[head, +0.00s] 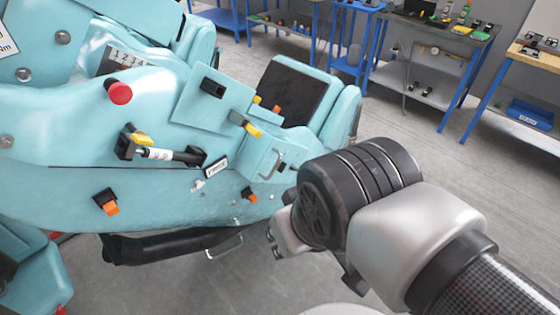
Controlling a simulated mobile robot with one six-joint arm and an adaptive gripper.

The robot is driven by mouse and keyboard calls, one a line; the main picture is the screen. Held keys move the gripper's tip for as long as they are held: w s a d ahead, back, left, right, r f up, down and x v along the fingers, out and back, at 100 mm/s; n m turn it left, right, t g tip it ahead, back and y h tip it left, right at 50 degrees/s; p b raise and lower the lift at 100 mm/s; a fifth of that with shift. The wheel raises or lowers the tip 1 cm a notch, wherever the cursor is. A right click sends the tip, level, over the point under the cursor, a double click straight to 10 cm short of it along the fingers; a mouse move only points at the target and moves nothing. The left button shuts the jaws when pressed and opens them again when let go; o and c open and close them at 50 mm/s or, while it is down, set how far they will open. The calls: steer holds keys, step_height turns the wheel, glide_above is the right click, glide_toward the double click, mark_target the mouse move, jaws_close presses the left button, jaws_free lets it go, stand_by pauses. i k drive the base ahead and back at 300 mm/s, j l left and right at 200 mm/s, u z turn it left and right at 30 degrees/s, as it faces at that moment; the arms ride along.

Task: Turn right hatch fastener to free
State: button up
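The teal coaster car (60,105) fills the left half of the head view. Two black fasteners with orange tips sit low on its side: a left one (108,203) and a right one (249,194), which looks like the right hatch fastener. The right one's orange tip points down and slightly right. My gripper (280,243) is to the right of and below this fastener in the picture, apart from it. My dark wrist hides most of the gripper, so its fingers and opening are unclear.
A red button (119,92), a grey-and-black handle (165,154) and a yellow-tipped latch (247,125) stick out of the car above the fasteners. A black bar (165,245) runs underneath. Blue-legged workbenches (430,25) stand behind; grey floor between is clear.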

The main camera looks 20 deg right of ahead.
mark_target(258, 161)
steer(key=z, duration=0.9)
steer(key=i+z, duration=0.2)
steer(key=z, duration=0.15)
steer(key=i+z, duration=0.35)
steer(key=k+l, duration=0.05)
steer(key=k, duration=0.05)
